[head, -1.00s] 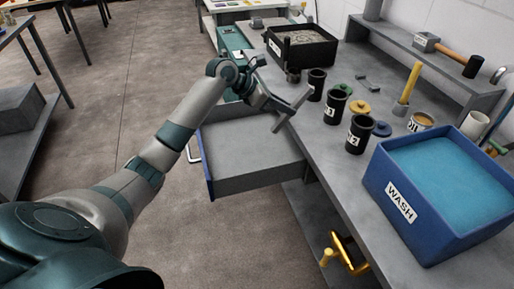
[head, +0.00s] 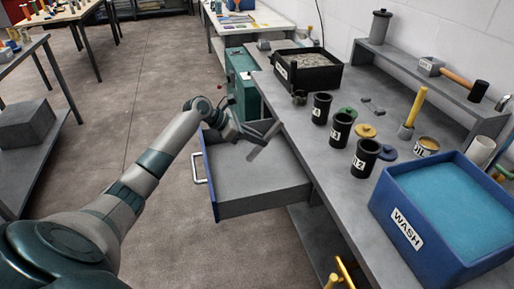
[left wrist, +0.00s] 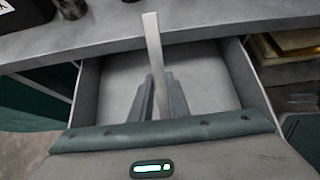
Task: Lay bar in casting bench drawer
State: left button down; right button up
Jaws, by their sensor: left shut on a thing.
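My left gripper (head: 250,132) is shut on a thin grey bar (head: 264,142). It holds the bar over the far part of the open drawer (head: 260,186) of the casting bench (head: 322,172). In the left wrist view the bar (left wrist: 153,50) sticks out between the two fingers (left wrist: 159,95), with the drawer floor (left wrist: 205,75) below. The drawer is pulled out and its visible floor looks empty. Whether the bar touches the drawer I cannot tell. My right gripper is not in view.
The bench top carries several black cups (head: 340,130), a black box of grey material (head: 308,70) and a blue WASH tub (head: 405,232). A raised shelf (head: 430,82) runs behind them. Open floor (head: 150,235) lies left of the drawer.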

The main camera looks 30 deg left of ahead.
aim_at(256, 147)
pick_arm(q)
jog(key=shift+a+f, duration=0.1)
jog(key=shift+a, duration=0.15)
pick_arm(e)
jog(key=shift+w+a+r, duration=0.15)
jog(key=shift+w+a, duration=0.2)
